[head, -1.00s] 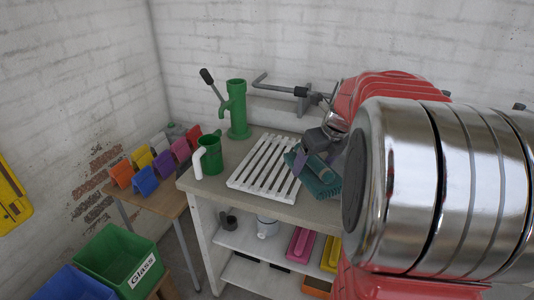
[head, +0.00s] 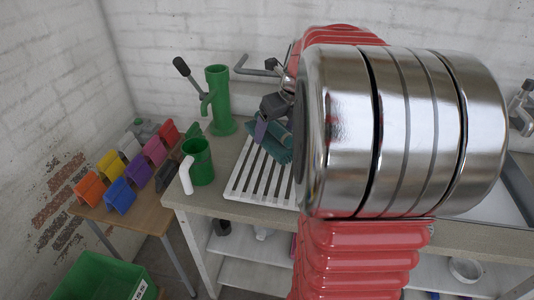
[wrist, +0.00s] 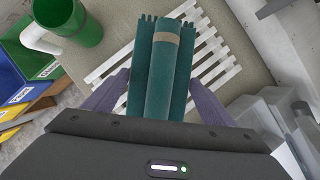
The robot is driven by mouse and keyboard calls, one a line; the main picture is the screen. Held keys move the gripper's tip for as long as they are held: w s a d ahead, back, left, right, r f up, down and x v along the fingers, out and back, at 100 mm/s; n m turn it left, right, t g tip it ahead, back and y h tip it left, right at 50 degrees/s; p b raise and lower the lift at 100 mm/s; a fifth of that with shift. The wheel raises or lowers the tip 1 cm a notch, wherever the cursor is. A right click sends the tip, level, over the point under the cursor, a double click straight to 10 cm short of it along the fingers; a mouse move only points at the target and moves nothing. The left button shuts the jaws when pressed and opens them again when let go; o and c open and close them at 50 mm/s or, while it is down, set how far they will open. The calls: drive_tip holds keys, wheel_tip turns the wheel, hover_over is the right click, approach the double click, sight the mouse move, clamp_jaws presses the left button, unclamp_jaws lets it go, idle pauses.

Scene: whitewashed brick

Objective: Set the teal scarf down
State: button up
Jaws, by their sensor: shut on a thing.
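My gripper (wrist: 158,82) is shut on the teal scarf (wrist: 166,70), a rolled bundle with a tan band, with one purple finger on each side. In the head view the scarf (head: 276,142) shows at the back right of the white slatted rack (head: 252,180), partly hidden by my arm. My gripper (head: 268,132) is above it there. In the wrist view the scarf overlaps the rack (wrist: 214,62). I cannot tell whether it touches the slats.
A green jug with a white handle (head: 199,160) stands left of the rack, before a green lever pump (head: 218,100). A green bin (head: 95,278) is on the lower left. Bare counter (head: 228,148) shows beside the rack.

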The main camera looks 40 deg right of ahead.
drive_tip(key=shift+w, duration=0.2)
drive_tip(key=shift+f, duration=0.1)
hover_over(271, 163)
drive_tip(key=s, duration=0.2)
drive_tip(key=shift+w+a+f, duration=0.1)
drive_tip(key=shift+f, duration=2.95)
drive_tip(key=shift+f, duration=0.1)
drive_tip(key=shift+f, duration=1.75)
drive_tip(key=o, duration=1.2)
